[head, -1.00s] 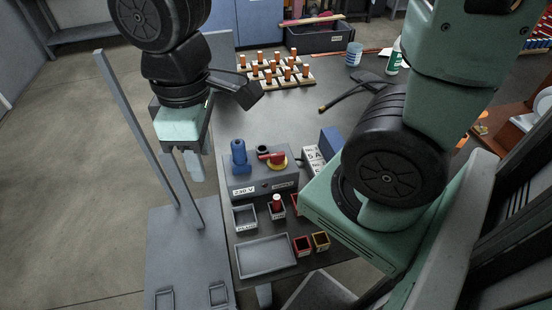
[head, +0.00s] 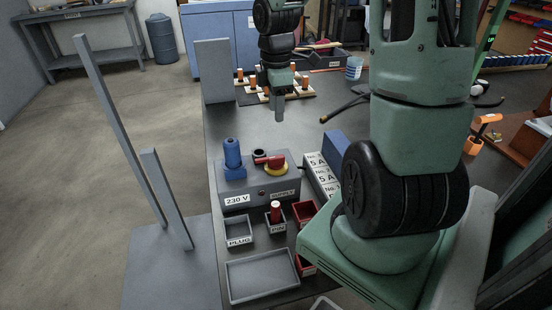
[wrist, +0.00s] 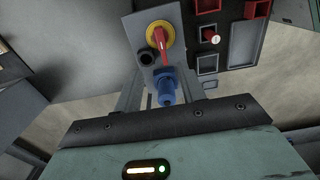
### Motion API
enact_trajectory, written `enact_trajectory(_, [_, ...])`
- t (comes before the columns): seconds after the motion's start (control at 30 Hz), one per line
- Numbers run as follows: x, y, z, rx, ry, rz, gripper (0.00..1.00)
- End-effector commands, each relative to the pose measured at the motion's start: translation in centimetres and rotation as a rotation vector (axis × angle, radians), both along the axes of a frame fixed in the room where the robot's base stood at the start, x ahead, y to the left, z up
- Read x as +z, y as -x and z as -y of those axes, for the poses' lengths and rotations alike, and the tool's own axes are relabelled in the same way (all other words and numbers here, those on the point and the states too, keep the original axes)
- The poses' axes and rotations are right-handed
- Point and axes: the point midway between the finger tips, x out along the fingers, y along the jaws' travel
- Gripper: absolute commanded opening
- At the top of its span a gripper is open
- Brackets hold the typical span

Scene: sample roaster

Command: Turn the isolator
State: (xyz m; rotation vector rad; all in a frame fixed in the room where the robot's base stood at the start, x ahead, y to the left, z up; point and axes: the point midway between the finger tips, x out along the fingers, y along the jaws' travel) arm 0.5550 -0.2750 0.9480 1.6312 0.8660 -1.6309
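The isolator (head: 277,168) is a red handle on a yellow disc on top of a grey box (head: 237,187) marked 230 V and SUPPLY. Its handle points left in the head view. In the wrist view the isolator (wrist: 158,34) is at the top, handle pointing down toward the blue plug (wrist: 166,88). That plug stands upright at the box's left end in the head view. My gripper (head: 279,112) points down, empty, beyond the box and apart from the isolator. In the wrist view its two grey fingers appear spread; in the head view they overlap.
Trays labelled PLUG (head: 239,231) and PIN (head: 276,222), red bins and a larger grey tray (head: 262,275) lie in front of the box. White blocks (head: 320,176) stand at its right. A rack of orange-topped pegs (head: 300,90) is behind my gripper. Grey posts (head: 115,130) rise at left.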

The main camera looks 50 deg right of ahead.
Motion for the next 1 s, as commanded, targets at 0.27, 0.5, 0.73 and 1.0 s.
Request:
enact_trajectory(0.27, [-6.0,0.1,-0.2,0.002,-0.004,-0.004,0.4])
enact_trajectory(0.5, [-11.0,0.1,-0.2,0.003,-0.004,-0.006,0.4])
enact_trajectory(0.73, [-14.5,0.0,-0.2,0.001,-0.003,-0.002,0.4])
enact_trajectory(1.0, [-15.9,0.0,-0.1,0.001,-0.001,0.0,0.4])
